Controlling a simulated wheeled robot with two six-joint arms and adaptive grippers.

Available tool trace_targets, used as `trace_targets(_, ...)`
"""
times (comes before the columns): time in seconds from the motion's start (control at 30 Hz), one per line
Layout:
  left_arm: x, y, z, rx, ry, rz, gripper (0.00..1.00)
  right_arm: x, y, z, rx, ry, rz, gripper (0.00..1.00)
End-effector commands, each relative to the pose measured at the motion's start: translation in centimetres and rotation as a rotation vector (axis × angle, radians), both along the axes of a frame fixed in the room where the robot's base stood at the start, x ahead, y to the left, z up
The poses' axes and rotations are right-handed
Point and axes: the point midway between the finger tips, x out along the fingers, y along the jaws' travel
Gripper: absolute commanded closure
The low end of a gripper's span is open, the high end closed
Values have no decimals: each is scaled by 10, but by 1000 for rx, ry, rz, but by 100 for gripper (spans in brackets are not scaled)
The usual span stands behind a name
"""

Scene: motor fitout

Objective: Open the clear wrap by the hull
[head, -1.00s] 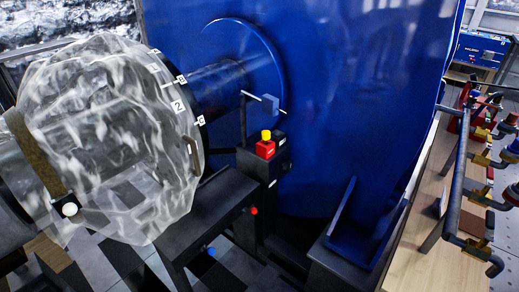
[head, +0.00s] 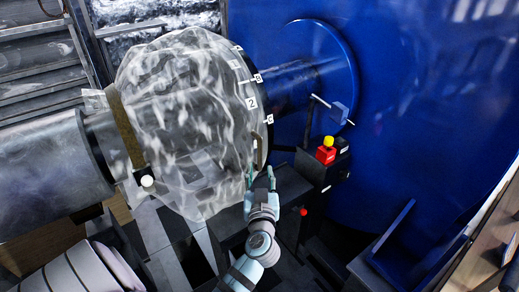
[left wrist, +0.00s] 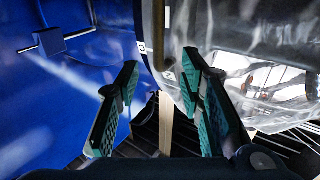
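The clear wrap (head: 185,120) is a crumpled, see-through cover bulging around a shaft section beside the blue hull (head: 420,90). A brown strap (head: 127,135) rings its left end, with a white knob (head: 147,181) low on it. A dark ring with numbered white labels (head: 252,104) edges its right end, with a small brown strip (head: 258,152) there. My left gripper (head: 261,177) is open just below that strip. In the left wrist view its fingers (left wrist: 163,72) are apart and seem empty, with the wrap (left wrist: 235,40) to the right. My right gripper is out of view.
A rod with a blue block (head: 340,113) sticks out before the hull. A dark bench (head: 290,185) lies close by. A grey cylinder (head: 50,170) is at left.

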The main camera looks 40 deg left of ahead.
Motion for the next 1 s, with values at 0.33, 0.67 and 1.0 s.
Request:
trace_targets(0.33,70,58,0,2,3,0,65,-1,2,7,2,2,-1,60)
trace_targets(0.67,83,69,-1,0,4,-2,65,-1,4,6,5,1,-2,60)
trace_targets(1.0,83,68,-1,0,4,-2,100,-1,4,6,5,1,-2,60)
